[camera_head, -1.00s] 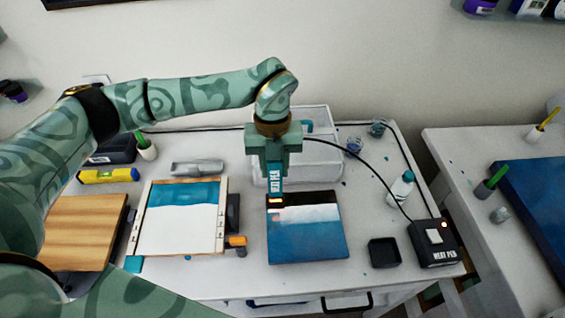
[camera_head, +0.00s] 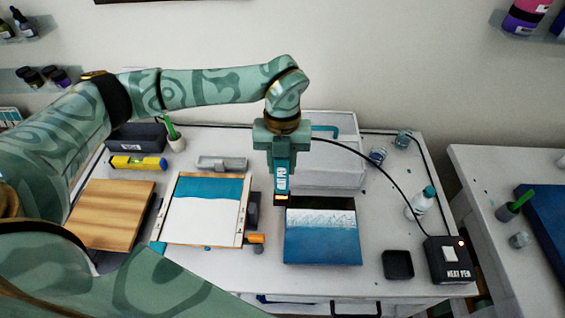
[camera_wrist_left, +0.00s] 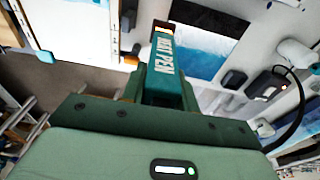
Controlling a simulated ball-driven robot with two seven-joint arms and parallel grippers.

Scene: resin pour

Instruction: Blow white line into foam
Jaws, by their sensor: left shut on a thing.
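The blue panel (camera_head: 322,240) lies flat on the white cart, with a dark strip along its far edge. Between dark and blue runs a white band (camera_head: 325,217) with a broken, lacy lower edge. My left gripper (camera_head: 281,166) is shut on the heat pen (camera_head: 281,181), which points down. The pen's tip is at the panel's upper left edge; I cannot tell whether it touches. In the left wrist view, the pen (camera_wrist_left: 164,62) stands out from the jaws and the panel (camera_wrist_left: 203,50) lies beyond it. My right gripper is not in view.
The pen's black cable runs to the heat pen base (camera_head: 449,262), whose light is on. A black square dish (camera_head: 397,265) and a white bottle (camera_head: 420,204) stand at right. A taped blue-and-white board (camera_head: 202,218) lies left. A clear bin (camera_head: 340,150) stands behind.

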